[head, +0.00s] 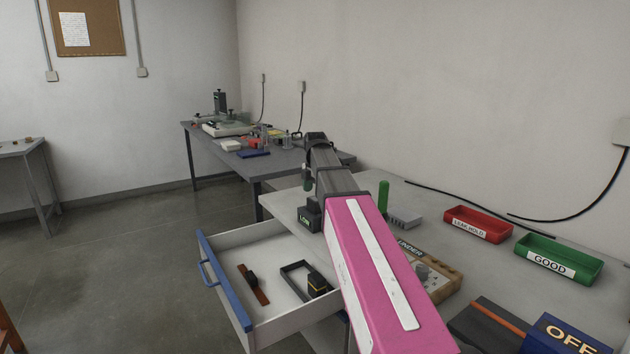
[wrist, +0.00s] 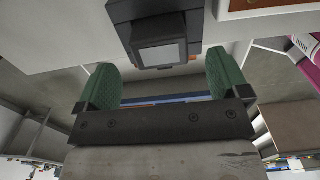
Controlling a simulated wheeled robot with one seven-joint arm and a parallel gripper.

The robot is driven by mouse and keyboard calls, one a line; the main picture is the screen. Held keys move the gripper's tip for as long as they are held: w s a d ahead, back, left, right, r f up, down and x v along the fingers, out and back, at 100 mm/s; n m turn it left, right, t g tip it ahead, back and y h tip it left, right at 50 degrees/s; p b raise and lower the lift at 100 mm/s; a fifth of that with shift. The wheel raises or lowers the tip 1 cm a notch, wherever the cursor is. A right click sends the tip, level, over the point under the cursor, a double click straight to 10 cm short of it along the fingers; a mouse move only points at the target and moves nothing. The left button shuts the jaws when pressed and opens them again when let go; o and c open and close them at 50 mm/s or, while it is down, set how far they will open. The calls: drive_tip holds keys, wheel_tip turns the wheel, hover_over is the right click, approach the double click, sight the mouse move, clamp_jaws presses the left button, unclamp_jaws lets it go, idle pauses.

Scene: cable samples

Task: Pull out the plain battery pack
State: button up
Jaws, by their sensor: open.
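In the head view my gripper (head: 308,184) is partly hidden by my arm, near the left edge of the bench. In the wrist view its two green fingers (wrist: 162,76) stand apart. A dark box with a pale grey square face (wrist: 158,55) lies ahead between them, not visibly gripped. The open drawer holds a small black block (head: 251,278) on a brown strip and a black block with a yellow band (head: 317,284) by a black frame. I cannot tell which is the plain battery pack.
The open drawer (head: 240,318) juts out left of the bench. On the bench stand a green cylinder (head: 383,196), a grey block (head: 405,221), a wooden board (head: 440,283), a red tray (head: 478,224), a green GOOD tray (head: 559,257) and a blue OFF box (head: 562,336).

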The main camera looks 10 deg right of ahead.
sight(315, 199)
drive_tip(key=shift+f, duration=2.3)
drive_tip(key=c, duration=1.1)
drive_tip(key=o, duration=0.4)
drive_tip(key=shift+c, duration=0.2)
drive_tip(key=c, duration=0.4)
drive_tip(key=shift+o, duration=0.2)
drive_tip(key=shift+r, duration=0.75)
drive_tip(key=shift+r, duration=3.4)
